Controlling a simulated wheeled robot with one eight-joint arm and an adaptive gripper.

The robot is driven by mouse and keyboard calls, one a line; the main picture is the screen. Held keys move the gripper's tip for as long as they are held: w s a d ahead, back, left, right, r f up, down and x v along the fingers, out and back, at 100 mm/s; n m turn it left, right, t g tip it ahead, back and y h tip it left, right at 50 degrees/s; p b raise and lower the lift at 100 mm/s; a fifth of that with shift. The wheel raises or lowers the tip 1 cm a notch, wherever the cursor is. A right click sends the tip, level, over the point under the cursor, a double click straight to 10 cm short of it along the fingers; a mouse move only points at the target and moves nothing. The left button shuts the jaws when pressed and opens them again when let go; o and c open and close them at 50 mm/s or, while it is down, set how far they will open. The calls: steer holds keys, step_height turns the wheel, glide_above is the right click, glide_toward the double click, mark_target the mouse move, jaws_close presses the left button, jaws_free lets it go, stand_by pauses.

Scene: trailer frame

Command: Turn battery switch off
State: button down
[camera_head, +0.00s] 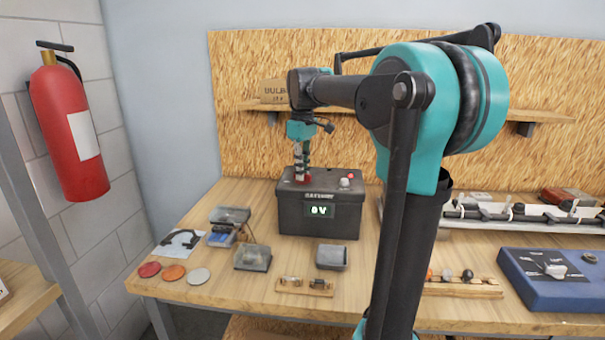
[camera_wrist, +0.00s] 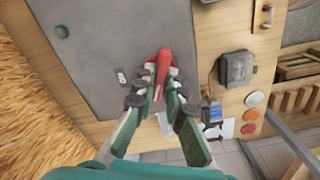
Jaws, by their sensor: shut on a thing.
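The battery box (camera_head: 318,218) is a dark grey block on the workbench, with a lit front display (camera_head: 319,211) that seems to read 0 V. My gripper (camera_head: 301,176) points down onto the left part of its top. In the wrist view my gripper (camera_wrist: 161,88) is shut on the red switch handle (camera_wrist: 164,60), whose red end sticks out beyond the fingers. The base of the switch is largely hidden by the fingers. A small red knob (camera_head: 350,176) and a pale knob (camera_head: 344,183) sit on the right of the box top.
Small trays and parts lie in front of the box, including a grey tray (camera_head: 252,257) and coloured discs (camera_head: 173,272). A blue panel box (camera_head: 555,278) stands at right. A shelf (camera_head: 260,107) hangs behind, and a fire extinguisher (camera_head: 68,130) is on the left wall.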

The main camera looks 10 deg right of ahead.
steer(key=shift+n, duration=2.9)
steer(key=c, duration=1.5)
jaws_free()
steer(key=shift+r, duration=3)
